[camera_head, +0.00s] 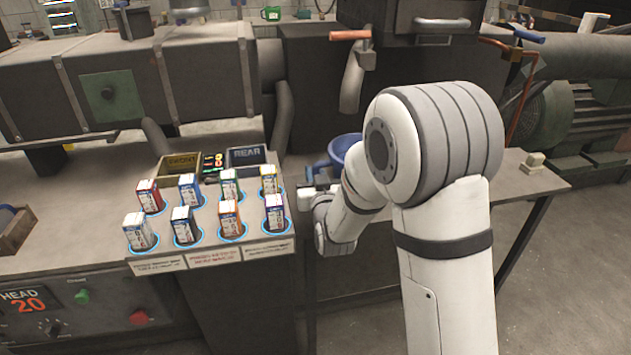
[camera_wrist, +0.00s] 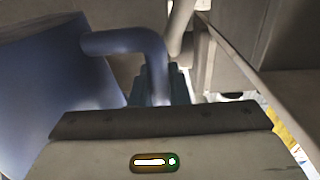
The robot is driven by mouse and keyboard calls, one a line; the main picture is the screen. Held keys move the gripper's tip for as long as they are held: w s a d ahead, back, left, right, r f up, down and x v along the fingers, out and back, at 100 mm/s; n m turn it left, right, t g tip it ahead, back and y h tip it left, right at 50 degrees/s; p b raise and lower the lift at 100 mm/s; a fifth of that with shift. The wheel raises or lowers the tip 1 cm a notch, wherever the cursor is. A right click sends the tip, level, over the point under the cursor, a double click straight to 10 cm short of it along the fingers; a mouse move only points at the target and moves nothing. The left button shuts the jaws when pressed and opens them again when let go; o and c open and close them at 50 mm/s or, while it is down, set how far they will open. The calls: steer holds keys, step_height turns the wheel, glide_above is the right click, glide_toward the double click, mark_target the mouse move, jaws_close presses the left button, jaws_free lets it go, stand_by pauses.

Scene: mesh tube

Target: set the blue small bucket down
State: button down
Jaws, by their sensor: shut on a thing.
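The blue small bucket (camera_head: 345,146) is at the middle of the head view, partly hidden behind my arm. Its underside is hidden there, so I cannot tell whether it touches the bench. In the wrist view the bucket (camera_wrist: 45,85) fills the left side, and its bent handle (camera_wrist: 125,42) runs down to my fingers (camera_wrist: 165,88). My gripper (camera_head: 318,178) is shut on the bucket by this handle. The fingers are small and partly hidden by my arm in the head view.
To the left, several small boxes (camera_head: 185,224) stand in blue-ringed spots on a panel, with FRONT (camera_head: 180,165) and REAR (camera_head: 247,158) bins behind.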

steer(key=shift+f, duration=1.3)
steer(key=shift+f, duration=0.15)
steer(key=c, duration=1.4)
jaws_free()
steer(key=shift+s+r, duration=0.1)
steer(key=shift+r, duration=0.1)
steer(key=b+v, duration=0.1)
steer(key=v, duration=0.8)
steer(key=shift+s+f, duration=0.15)
steer(key=shift+f+b, duration=0.15)
steer(key=shift+b, duration=2.15)
